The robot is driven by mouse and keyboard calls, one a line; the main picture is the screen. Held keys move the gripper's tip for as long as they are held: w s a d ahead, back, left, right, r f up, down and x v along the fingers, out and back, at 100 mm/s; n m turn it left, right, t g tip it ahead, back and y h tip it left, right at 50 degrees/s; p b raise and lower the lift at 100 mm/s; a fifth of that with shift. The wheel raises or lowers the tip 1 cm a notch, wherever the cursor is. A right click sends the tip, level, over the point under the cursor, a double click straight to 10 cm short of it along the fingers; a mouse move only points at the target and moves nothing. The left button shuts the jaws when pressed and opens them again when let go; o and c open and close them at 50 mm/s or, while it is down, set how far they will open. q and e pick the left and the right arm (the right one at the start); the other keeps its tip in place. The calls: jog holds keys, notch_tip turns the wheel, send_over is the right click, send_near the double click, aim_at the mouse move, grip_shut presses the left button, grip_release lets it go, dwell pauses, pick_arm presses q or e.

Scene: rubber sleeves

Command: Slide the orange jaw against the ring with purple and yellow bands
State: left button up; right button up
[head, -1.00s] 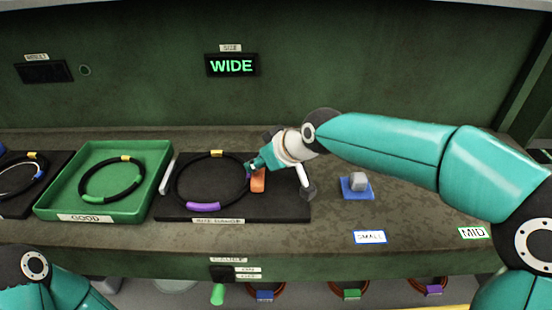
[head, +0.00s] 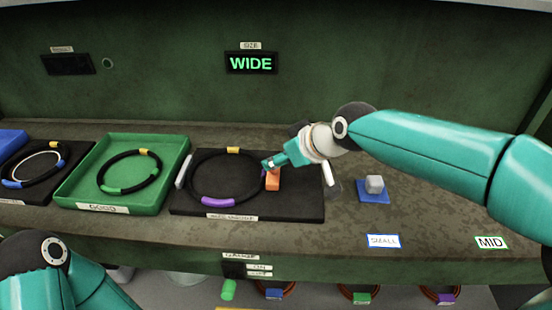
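The dark ring (head: 191,182) with a purple band (head: 217,201) in front and a yellow band (head: 233,150) at the back lies flat on the black gauge plate (head: 303,205). The orange jaw (head: 272,182) stands just right of the ring's right edge; I cannot tell whether they touch. My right gripper (head: 267,165) is at the top of the orange jaw, its fingertips small and partly hidden, so its opening is unclear. Of my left arm only a link shows at the lower left; its gripper is out of view.
A light fixed bar (head: 184,171) stands left of the ring. A green GOOD tray (head: 70,190) with another ring (head: 104,163) is further left. A grey block on a blue pad (head: 373,197) sits to the right. The sign (head: 251,63) reads WIDE.

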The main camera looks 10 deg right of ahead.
jog(key=v, duration=0.9)
